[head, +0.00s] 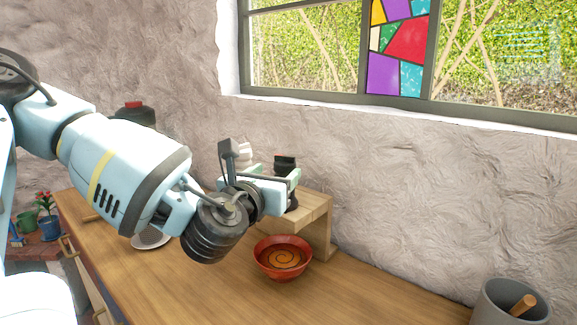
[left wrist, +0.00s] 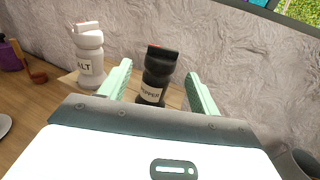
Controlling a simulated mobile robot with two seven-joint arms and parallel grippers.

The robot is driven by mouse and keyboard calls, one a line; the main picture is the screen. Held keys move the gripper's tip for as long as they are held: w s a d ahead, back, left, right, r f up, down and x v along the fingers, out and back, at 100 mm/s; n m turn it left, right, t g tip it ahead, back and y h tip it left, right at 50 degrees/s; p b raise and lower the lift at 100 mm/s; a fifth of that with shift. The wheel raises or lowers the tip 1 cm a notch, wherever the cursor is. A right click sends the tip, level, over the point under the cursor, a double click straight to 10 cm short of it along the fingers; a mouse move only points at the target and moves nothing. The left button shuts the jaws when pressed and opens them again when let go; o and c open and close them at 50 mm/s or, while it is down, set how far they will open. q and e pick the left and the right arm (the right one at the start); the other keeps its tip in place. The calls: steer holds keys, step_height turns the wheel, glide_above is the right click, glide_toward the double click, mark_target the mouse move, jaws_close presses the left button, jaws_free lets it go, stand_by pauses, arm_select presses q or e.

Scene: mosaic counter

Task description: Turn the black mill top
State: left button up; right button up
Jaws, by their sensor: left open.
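The black pepper mill (left wrist: 155,75) stands upright in the left wrist view, with a pale label on its front. In the head view its dark top (head: 285,163) shows above my gripper, and the gripper hides part of its body. It stands on a small wooden shelf (head: 318,222). The white salt mill (left wrist: 90,55) stands to its left; it also shows in the head view (head: 244,152), partly hidden. My left gripper (left wrist: 158,88) is open, with one green-padded finger on each side of the black mill in the picture. I cannot tell whether they touch it. My right gripper is not in view.
A red bowl (head: 283,260) with a spiral inside stands on the wooden counter (head: 375,290) in front of the shelf. A grey pot (head: 510,303) with a wooden handle is at the lower right. The rough wall (head: 420,190) rises close behind the shelf.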

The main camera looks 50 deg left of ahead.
mark_target(292, 163)
arm_select(q)
steer(key=shift+x, duration=3.8)
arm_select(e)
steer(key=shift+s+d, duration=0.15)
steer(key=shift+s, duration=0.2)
arm_select(q)
steer(key=shift+c, duration=0.4)
steer(key=c, duration=0.9)
steer(key=shift+m+h, duration=0.3)
steer(key=shift+h, duration=0.1)
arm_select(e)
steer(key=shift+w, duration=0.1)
